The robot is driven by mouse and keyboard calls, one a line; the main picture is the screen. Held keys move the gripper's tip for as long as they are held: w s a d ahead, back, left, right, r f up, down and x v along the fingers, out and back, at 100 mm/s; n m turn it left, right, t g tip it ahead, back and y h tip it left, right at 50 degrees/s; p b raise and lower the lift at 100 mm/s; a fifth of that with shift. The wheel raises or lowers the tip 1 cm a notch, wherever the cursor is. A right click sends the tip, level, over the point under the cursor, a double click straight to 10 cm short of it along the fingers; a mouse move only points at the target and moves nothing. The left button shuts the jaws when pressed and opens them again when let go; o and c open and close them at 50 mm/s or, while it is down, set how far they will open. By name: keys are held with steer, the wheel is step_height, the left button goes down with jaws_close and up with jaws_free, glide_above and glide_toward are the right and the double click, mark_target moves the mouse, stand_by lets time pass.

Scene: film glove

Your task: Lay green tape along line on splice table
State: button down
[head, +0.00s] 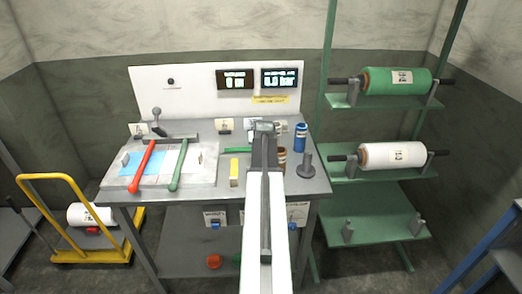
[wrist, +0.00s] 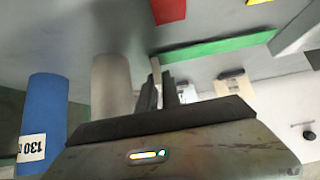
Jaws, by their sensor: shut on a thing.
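The green tape (head: 237,150) is a thin strip, reaching left from my gripper just above or at the bench top; I cannot tell which. In the wrist view the green tape (wrist: 218,46) runs right from the fingertips. My gripper (wrist: 161,88) is shut on its near end; in the head view my arm hides the fingertips. The splice table (head: 200,181) is a light plate at the bench's left, with a blue sheet (head: 129,160) and a white sheet on it. A red-handled bar (head: 143,166) and a green-handled bar (head: 178,165) lie across it. I cannot make out the line clearly.
A yellow block (head: 234,172) stands between the splice table and my arm. A blue can (head: 300,138), a brown roll (head: 281,158) and a grey post (head: 306,166) stand right of my arm. A green rack (head: 380,102) with rolls is at right, a yellow cart (head: 90,256) at left.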

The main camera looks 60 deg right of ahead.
steer(key=shift+f, duration=0.35)
steer(key=c, duration=1.8)
jaws_free()
steer(key=shift+c, duration=0.2)
steer(key=o, duration=0.3)
steer(key=p+v, duration=0.9)
steer(key=v, duration=0.3)
